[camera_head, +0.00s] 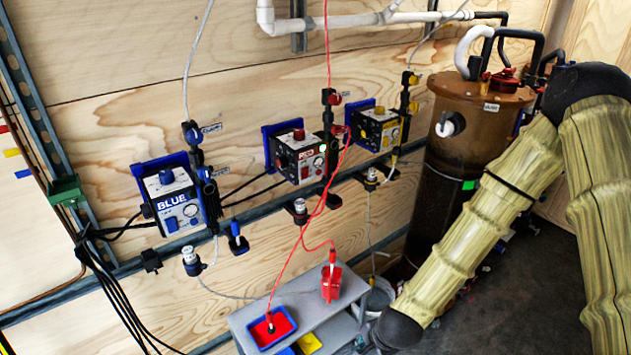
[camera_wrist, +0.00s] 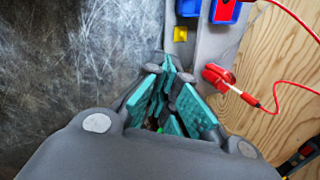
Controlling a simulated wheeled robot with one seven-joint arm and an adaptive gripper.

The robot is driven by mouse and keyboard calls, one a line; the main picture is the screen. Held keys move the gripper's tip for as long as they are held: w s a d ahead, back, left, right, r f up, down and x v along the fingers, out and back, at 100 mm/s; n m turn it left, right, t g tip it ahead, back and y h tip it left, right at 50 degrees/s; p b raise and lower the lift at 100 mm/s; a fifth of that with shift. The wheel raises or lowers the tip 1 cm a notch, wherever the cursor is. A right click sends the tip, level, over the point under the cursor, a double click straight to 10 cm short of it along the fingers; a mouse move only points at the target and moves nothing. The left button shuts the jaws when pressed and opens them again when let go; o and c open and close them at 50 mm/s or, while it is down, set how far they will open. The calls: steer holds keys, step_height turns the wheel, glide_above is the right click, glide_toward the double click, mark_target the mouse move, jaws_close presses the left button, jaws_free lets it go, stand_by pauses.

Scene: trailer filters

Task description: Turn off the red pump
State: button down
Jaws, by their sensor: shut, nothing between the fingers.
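The red pump (camera_head: 302,168) is a box with a red-labelled front, mounted on the wall rail between the blue pump (camera_head: 178,205) and the yellow pump (camera_head: 377,130). It has a red knob (camera_head: 298,134) on top and a green light (camera_head: 323,147) at its front right edge that looks lit. A dial shows on its front. My gripper (camera_wrist: 168,68) is shut and empty, its teal finger pads together in the wrist view. The pump is not in the wrist view.
A grey shelf (camera_head: 255,314) holds a blue tray with red content (camera_head: 270,327) and a red container (camera_head: 331,282). The red container also shows beside my gripper in the wrist view (camera_wrist: 216,76). Red tubing hangs before the pumps. A brown tank (camera_head: 458,165) stands right.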

steer(key=w+a+r+m+t+y, duration=0.1)
steer(key=w+r+m, duration=0.4)
steer(key=r, duration=0.7)
steer(key=w+a+r+m+t+y+p, duration=0.1)
steer(key=w+r+m, duration=0.4)
steer(key=r, duration=0.8)
steer(key=w+a+r+m+t+y+p, duration=0.1)
steer(key=w+a+r+m+t+y, duration=0.1)
steer(key=w+r, duration=0.7)
step_height(320, 180, up, 4)
steer(key=a+m, duration=0.1)
steer(key=m, duration=0.1)
steer(key=shift+w+f+m+t, duration=0.15)
steer(key=shift+w+m+t, duration=0.15)
steer(key=shift+m+t, duration=0.1)
steer(key=shift+f+p, duration=0.1)
steer(key=shift+p, duration=0.2)
steer(key=p, duration=0.4)
glide_toward(305, 173)
steer(key=shift+w+a+f, duration=0.35)
steer(key=shift+w+f, duration=0.2)
steer(key=shift+f, duration=0.3)
steer(key=shift+w+a+f, duration=0.4)
steer(key=shift+w+f, duration=0.15)
steer(key=shift+f, duration=0.35)
steer(key=shift+w+a+f, duration=0.35)
steer(key=shift+w+f, duration=0.2)
steer(key=shift+f, duration=0.3)
